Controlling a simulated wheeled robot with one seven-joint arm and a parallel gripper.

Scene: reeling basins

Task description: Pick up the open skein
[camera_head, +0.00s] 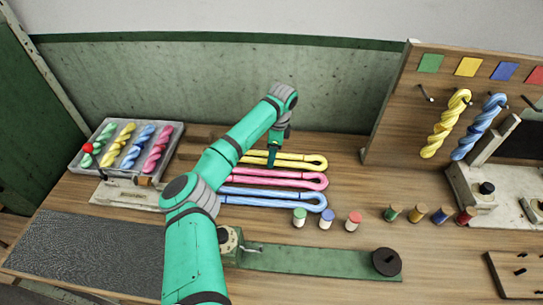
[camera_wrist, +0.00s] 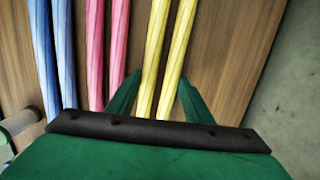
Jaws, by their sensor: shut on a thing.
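A yellow open skein (camera_head: 306,162) lies as a long loop on the wooden table, behind a pink open skein (camera_head: 310,181) and a blue open skein (camera_head: 305,202). My gripper (camera_head: 272,163) reaches down onto the yellow skein from above. In the wrist view, my gripper (camera_wrist: 160,97) has one green finger on each side of the two yellow strands (camera_wrist: 170,50) and is shut on them. The pink strands (camera_wrist: 106,45) and blue strands (camera_wrist: 63,50) run beside it, outside the fingers. The skein's left end is partly hidden by my arm.
A tray (camera_head: 78,158) of twisted skeins stands at the left. Several small spools (camera_head: 326,219) stand in front and to the right. A peg board (camera_head: 405,110) with hanging twisted skeins rises at the right. A green bar (camera_head: 315,260) with a dark knob lies in front.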

